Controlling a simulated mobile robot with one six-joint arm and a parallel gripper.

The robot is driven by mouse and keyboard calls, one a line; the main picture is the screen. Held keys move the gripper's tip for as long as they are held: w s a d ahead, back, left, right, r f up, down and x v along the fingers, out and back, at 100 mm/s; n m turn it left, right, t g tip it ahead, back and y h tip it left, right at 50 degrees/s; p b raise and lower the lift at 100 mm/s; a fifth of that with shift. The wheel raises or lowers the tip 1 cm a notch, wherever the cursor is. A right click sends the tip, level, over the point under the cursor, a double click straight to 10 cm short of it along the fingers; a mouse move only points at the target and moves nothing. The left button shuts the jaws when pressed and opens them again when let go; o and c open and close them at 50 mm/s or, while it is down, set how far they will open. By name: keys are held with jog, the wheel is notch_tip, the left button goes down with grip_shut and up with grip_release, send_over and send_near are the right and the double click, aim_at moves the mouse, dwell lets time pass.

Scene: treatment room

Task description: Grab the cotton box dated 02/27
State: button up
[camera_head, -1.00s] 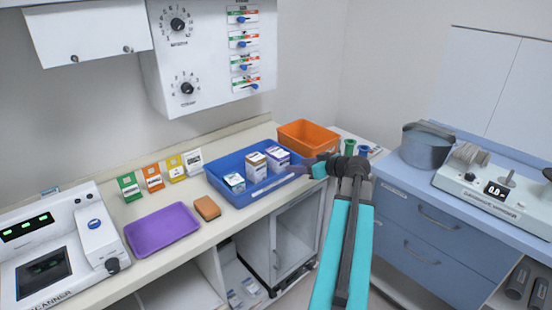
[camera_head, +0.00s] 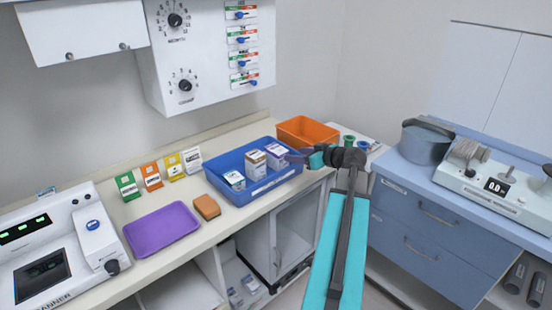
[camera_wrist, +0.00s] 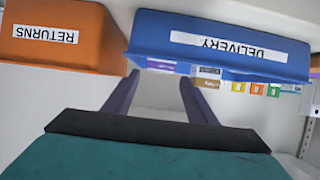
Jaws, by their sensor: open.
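Three small boxes stand in the blue tray (camera_head: 262,188): a white box with a teal mark (camera_head: 234,180) at the left, a brown-and-white box (camera_head: 252,163) in the middle and a purple-and-white box (camera_head: 277,155) at the right. Their dates are too small to read, so I cannot tell which is 02/27. My gripper (camera_head: 300,157) is at the tray's right end, beside the purple-and-white box. In the wrist view, its fingers (camera_wrist: 158,88) are apart with nothing between them. That view is upside down and shows the tray's "DELIVERY" label (camera_wrist: 228,46), with the boxes partly hidden.
An orange bin (camera_head: 307,132), labelled "RETURNS" in the wrist view, stands behind the tray's right end. A purple tray (camera_head: 161,230), a brown sponge-like block (camera_head: 207,207) and several coloured cards (camera_head: 152,177) are on the counter to the left. A scanner (camera_head: 60,250) stands far left.

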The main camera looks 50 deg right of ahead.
aim_at(284, 154)
jog(key=p+x, duration=0.1)
jog(key=x, duration=0.5)
jog(key=shift+w+p, duration=0.3)
jog(key=shift+w+f, duration=0.15)
jog(key=shift+w, duration=0.1)
jog(key=shift+p+x, duration=1.35)
jog(key=shift+x, duration=0.85)
jog(key=shift+w+f, duration=0.25)
jog(key=shift+f, duration=0.05)
jog(key=c, duration=0.7)
jog(key=shift+r, duration=0.15)
